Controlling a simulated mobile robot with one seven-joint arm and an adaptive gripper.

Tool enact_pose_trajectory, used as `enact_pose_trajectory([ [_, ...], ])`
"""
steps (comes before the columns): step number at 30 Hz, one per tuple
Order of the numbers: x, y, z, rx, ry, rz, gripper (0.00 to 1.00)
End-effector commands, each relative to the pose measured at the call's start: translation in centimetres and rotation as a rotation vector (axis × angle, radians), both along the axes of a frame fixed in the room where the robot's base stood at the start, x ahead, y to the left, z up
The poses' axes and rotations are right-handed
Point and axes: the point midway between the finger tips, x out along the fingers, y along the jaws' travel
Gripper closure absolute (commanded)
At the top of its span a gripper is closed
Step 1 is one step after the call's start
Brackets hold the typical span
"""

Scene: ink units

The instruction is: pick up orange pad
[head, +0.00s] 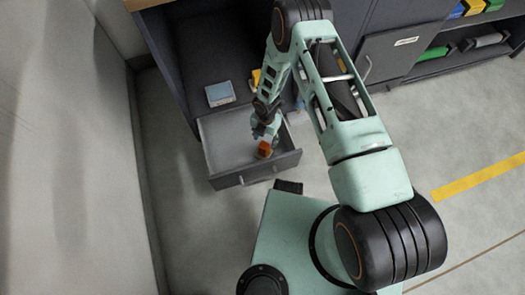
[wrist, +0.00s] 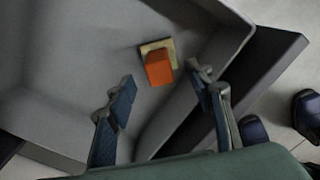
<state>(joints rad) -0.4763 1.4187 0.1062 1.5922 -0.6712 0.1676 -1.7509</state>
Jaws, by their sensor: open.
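The orange pad (head: 264,149) is a small orange block inside the open grey drawer (head: 218,134), near the drawer's front right part. In the wrist view the orange pad (wrist: 159,68) lies against a tan piece (wrist: 151,47) on the drawer floor. I cannot tell whether the two are joined. My gripper (head: 266,130) hangs in the drawer just above the pad. In the wrist view my gripper (wrist: 165,100) is open, with one finger on each side, and the pad shows beyond the fingertips, between them and nearer the right one. Nothing is between the fingers.
The drawer's front panel (head: 262,168) and side walls stand close around my gripper. A blue-grey box (head: 220,94) and a yellow item (head: 256,77) sit on the surface behind the drawer. A shelf with coloured items (head: 455,50) is at the upper right.

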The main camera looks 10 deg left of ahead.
Motion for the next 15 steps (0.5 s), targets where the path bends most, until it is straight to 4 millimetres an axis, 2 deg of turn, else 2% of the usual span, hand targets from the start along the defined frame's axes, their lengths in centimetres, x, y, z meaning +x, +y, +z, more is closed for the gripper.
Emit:
enact_pose_trajectory([
  [1,0.0,0.0,-0.8,-0.001,0.000,0.000,0.52],
  [8,-0.2,0.1,-2.1,-0.001,0.000,0.001,0.52],
  [15,-0.7,0.4,-5.6,-0.001,-0.001,-0.002,0.52],
])
